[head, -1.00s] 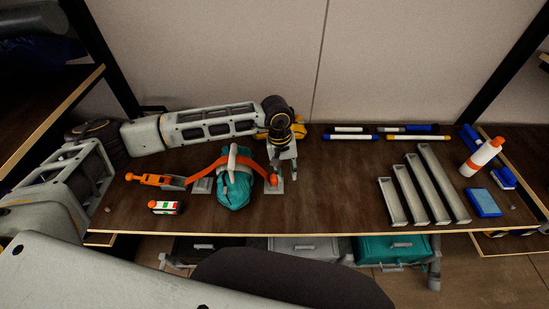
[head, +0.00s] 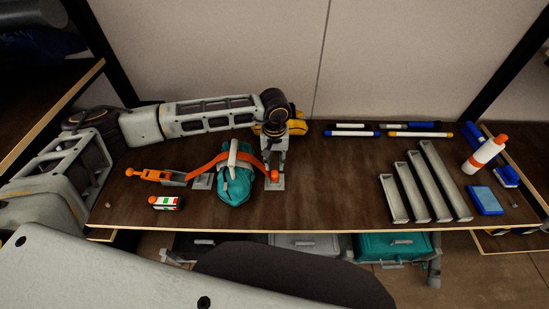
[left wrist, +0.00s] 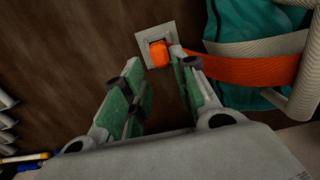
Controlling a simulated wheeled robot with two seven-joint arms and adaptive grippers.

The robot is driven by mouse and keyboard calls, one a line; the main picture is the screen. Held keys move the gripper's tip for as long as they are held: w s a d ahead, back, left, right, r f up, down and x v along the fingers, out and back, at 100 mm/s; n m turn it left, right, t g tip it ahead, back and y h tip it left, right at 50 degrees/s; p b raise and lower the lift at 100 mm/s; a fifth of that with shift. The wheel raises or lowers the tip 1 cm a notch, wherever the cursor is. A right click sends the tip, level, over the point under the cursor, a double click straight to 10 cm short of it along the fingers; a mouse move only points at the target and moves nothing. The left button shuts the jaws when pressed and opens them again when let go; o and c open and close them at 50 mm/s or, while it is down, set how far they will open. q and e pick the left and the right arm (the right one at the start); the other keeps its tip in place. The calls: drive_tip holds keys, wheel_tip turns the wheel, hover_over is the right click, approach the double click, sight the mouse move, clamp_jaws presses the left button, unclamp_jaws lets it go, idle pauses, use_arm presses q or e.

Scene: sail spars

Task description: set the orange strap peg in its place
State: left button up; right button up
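The orange strap peg (head: 274,174) stands at the right end of the orange strap (head: 206,163), on a grey square plate (head: 280,186). The left wrist view also shows the peg (left wrist: 160,54) over the square plate (left wrist: 147,35); how deep it sits is unclear. The strap runs over a teal bundle (head: 237,188). My left gripper (head: 273,162) points down just above and behind the peg. Its green-padded fingers (left wrist: 162,66) are apart, with the peg just ahead, between their tips. The fingers do not clearly touch it. My right gripper is out of view.
A small white, red and green block (head: 166,203) lies in front. Grey channels (head: 437,182), pens (head: 352,133), a blue box (head: 484,200) and an orange-and-white bottle (head: 483,155) are rightward. The middle tabletop is clear.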

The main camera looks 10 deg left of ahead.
sight(275, 172)
use_arm(q)
drive_tip(key=shift+f+b, duration=0.55)
drive_tip(key=shift+f, duration=1.45)
drive_tip(key=shift+f+b, duration=1.3)
drive_tip(key=shift+f, duration=0.1)
drive_tip(key=shift+r, duration=0.15)
clamp_jaws()
drive_tip(key=shift+r+p, duration=0.5)
drive_tip(key=shift+r, duration=1.45)
